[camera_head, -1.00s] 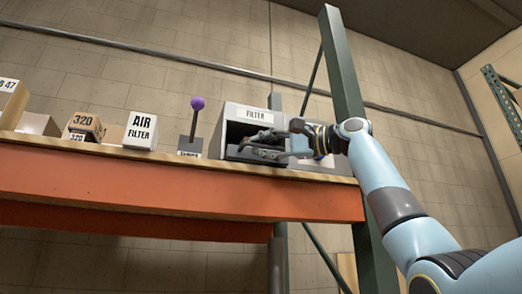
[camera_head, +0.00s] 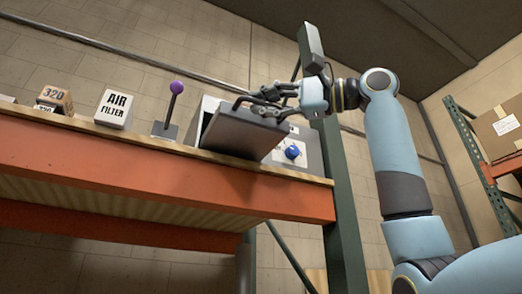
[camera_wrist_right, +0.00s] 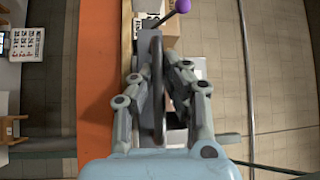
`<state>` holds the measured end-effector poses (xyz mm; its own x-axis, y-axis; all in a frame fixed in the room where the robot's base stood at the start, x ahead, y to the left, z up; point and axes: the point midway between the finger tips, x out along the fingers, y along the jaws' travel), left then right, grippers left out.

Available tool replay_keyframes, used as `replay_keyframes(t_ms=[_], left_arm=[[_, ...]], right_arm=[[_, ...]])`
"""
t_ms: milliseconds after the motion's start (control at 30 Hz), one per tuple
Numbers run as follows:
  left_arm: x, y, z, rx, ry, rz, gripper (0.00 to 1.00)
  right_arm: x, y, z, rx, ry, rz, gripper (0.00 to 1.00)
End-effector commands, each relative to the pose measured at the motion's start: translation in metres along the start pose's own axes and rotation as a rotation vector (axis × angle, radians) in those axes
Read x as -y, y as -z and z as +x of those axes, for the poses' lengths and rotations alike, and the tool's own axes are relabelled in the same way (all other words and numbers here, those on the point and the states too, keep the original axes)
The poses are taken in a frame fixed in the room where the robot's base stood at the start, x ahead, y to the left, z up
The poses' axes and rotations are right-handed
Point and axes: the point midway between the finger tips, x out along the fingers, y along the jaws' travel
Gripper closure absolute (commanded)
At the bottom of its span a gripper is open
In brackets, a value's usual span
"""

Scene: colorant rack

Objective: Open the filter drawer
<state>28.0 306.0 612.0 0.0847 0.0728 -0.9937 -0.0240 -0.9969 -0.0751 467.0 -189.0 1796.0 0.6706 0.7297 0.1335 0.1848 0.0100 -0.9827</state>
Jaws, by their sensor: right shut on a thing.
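The filter drawer (camera_head: 240,132) is a dark grey panel that stands out in front of its light grey housing (camera_head: 208,108) and looks tilted. Its bar handle (camera_head: 242,100) runs along the upper side. My right gripper (camera_head: 262,100) is at this handle, with its fingers closed around it. In the right wrist view, the right gripper's fingers (camera_wrist_right: 160,82) close from both sides on the dark handle bar (camera_wrist_right: 158,105). The drawer's inside and the housing's label are hidden in the head view. My left gripper is not in view.
Left of the housing stands a lever with a purple ball (camera_head: 177,88), then an air filter box (camera_head: 114,109) and a 320 box (camera_head: 55,98). A blue knob (camera_head: 292,152) sits right of the drawer. The orange shelf beam (camera_head: 150,165) runs below; a green post (camera_head: 345,200) stands at right.

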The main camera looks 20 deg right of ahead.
Motion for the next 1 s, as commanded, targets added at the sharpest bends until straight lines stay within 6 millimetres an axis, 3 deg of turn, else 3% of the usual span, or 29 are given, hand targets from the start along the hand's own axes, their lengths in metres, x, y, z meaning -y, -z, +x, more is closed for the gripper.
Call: replay_keyframes(t_ms=[33, 67, 233, 600, 1000], left_arm=[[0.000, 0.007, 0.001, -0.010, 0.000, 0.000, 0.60], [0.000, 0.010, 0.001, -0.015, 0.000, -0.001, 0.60], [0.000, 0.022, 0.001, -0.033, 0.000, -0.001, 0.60], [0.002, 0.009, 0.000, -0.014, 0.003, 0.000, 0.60], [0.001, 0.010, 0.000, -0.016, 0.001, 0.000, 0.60]], right_arm=[[-0.004, 0.001, 0.001, 0.001, -0.010, 0.000, 1.00], [-0.004, 0.001, 0.001, 0.001, -0.010, 0.001, 0.89], [-0.003, 0.001, 0.001, 0.001, -0.007, 0.001, 0.66], [-0.002, 0.002, -0.006, -0.002, -0.003, -0.002, 0.66], [-0.003, 0.003, -0.082, -0.007, -0.008, -0.003, 0.66]])
